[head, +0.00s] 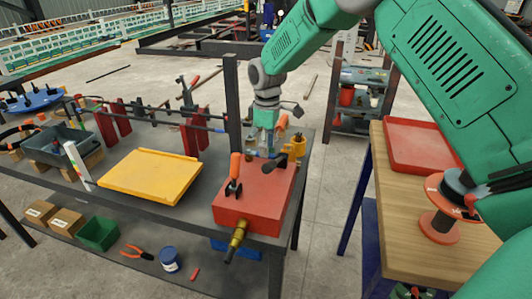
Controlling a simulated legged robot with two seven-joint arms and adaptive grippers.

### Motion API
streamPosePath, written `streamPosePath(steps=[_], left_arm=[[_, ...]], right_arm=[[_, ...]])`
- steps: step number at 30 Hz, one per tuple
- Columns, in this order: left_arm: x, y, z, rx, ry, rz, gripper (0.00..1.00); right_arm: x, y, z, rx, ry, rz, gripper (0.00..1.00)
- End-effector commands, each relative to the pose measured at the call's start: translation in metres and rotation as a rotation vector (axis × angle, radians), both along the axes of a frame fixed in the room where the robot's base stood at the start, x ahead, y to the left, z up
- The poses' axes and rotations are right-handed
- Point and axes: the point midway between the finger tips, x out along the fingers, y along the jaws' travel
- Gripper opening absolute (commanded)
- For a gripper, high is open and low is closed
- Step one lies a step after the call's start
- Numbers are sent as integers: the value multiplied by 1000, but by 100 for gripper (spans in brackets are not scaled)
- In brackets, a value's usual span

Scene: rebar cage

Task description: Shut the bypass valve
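A red block (250,208) stands at the right end of the dark workbench. On top are an upright orange-handled clamp (235,168) and, behind it, a small fitting with a dark lever (274,163); this looks like the valve, but its exact setting is too small to tell. A brass fitting (237,237) sticks out of the block's front. My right gripper (269,151) points down over the back of the block, at or just above the dark lever. Its fingers are small and partly merge with the fitting, so contact and opening cannot be told. My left gripper is not in view.
A dark post (232,105) rises just left of my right gripper. A yellow tray (152,176) lies left of the block. An orange-yellow cup (298,145) stands right of the gripper. A wooden table (405,220) with a red tray (425,145) is at the right, across a floor gap.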

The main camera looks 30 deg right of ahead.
Motion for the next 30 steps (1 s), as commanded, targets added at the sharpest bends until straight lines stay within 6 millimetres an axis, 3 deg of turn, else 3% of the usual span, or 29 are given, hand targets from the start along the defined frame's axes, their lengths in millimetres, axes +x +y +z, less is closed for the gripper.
streamPosePath(steps=[6,15,16,18,19,30], left_arm=[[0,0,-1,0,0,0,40],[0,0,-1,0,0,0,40],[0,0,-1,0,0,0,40],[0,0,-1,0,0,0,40],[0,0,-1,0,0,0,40],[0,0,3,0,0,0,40]], right_arm=[[0,0,-19,0,0,0,36],[0,0,-21,0,-1,0,36],[0,0,-21,0,-1,0,29],[0,0,-21,1,-1,0,5],[0,0,-21,0,-1,0,0],[0,1,-20,-2,-1,-26,0]])
